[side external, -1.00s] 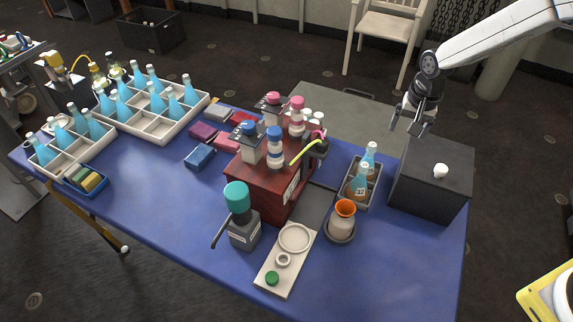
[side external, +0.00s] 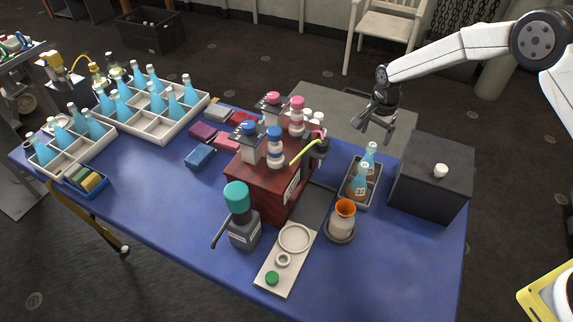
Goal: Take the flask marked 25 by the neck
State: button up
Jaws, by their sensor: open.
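Two blue conical flasks stand upright in a small grey tray (side external: 371,198) at the right of the blue table. The nearer flask (side external: 359,186) has a white label with dark figures, too small to read surely as 25. The farther flask (side external: 370,158) stands just behind it, with its lower part partly hidden by the nearer one. My gripper (side external: 377,131) is open and empty. It is in the air above and behind the two flasks, apart from them, with its fingers pointing down.
A dark box (side external: 432,178) with a white knob stands right of the small tray. A red-brown stand (side external: 265,185) with bottles is to the left. Larger trays (side external: 160,125) of blue flasks fill the table's far left.

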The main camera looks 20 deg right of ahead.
aim_at(370, 152)
jog(key=shift+f, duration=1.15)
jog(key=shift+s+a+f, duration=0.15)
jog(key=shift+f, duration=2.4)
jog(key=c, duration=1.1)
